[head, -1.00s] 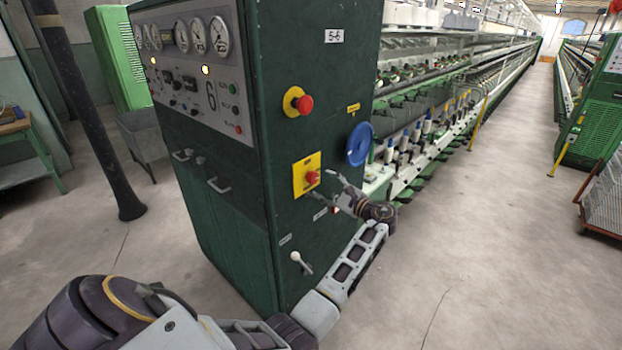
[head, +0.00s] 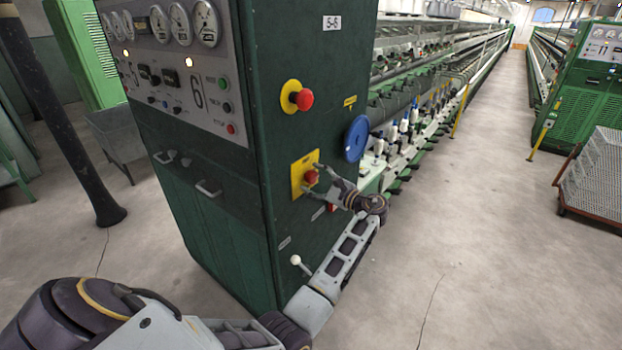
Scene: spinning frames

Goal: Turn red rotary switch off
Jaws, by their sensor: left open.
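The red rotary switch (head: 311,177) sits on a square yellow plate (head: 298,181) on the side face of the dark green cabinet (head: 298,48). My left gripper (head: 314,181) comes in from the right of the switch with its fingers open. One fingertip is by the upper side of the knob and the other is by its lower side. I cannot tell whether they touch it. The fingers partly cover the plate's right edge. My right gripper is not in view.
A red push button (head: 304,99) on a yellow disc is above the switch. A blue handwheel (head: 357,138) is close to the right. A white-knobbed lever (head: 297,261) is below, beside my left forearm. The aisle floor (head: 470,240) to the right is clear.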

